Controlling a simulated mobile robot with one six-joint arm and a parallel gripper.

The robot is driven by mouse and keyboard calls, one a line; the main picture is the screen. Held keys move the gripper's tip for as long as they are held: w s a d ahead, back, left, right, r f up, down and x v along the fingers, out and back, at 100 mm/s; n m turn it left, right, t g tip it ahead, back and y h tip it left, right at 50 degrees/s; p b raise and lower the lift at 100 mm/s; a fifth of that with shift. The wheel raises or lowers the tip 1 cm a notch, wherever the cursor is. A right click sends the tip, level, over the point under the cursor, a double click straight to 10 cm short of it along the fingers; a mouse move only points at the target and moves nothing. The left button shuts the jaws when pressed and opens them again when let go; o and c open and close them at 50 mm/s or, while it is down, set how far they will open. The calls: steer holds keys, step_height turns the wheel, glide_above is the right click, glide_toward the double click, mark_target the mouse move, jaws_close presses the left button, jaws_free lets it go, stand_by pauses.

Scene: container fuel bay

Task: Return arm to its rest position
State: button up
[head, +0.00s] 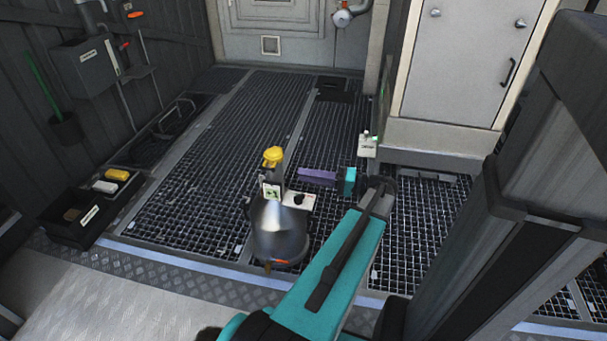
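My teal arm (330,275) reaches from the bottom of the head view toward the middle of the grated floor. My gripper (302,175) is the purple end past a teal wrist piece, and it points left. It is small and seen from above, so I cannot tell whether its fingers are open or shut. No held object is visible at its tip. A grey metal vessel (280,235) with a yellow top (273,157) stands just left of the gripper in the picture. I cannot tell whether they touch.
A white cabinet (465,65) stands at the right, and a dark column blocks the far right. A black tray (85,210) with yellow and white items sits at the left. Grated floor (225,145) is open toward the back door (275,30).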

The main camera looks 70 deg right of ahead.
stand_by(0.4)
steer(key=w+a+f+n+g+y+p, duration=0.1)
steer(key=w+a+f+g+y+p, duration=0.3)
steer(key=w+a, duration=0.6)
steer(key=w+a+f+g+y+p, duration=0.2)
steer(key=w+a+f+g+p, duration=0.25)
steer(key=w+a, duration=0.6)
steer(key=w+a+f+n+g+p, duration=0.1)
steer(key=a+f+g+p, duration=0.2)
steer(key=a, duration=0.6)
steer(key=w+a+f+n+g+p, duration=0.1)
steer(key=w+a+g+p, duration=0.15)
steer(key=a+p, duration=0.45)
steer(key=s+a+n+g+h+p, duration=0.4)
steer(key=s+a+p, duration=0.2)
steer(key=a, duration=0.4)
steer(key=s+a+r+n+g+h+p, duration=0.1)
steer(key=s+a+n+g+h+p, duration=0.3)
steer(key=s+a, duration=0.4)
steer(key=shift+s+a+r+n+g+h+p, duration=0.15)
steer(key=shift+s+a+n+g+h+p, duration=0.15)
steer(key=shift+a+g+p, duration=0.6)
steer(key=shift+a, duration=0.15)
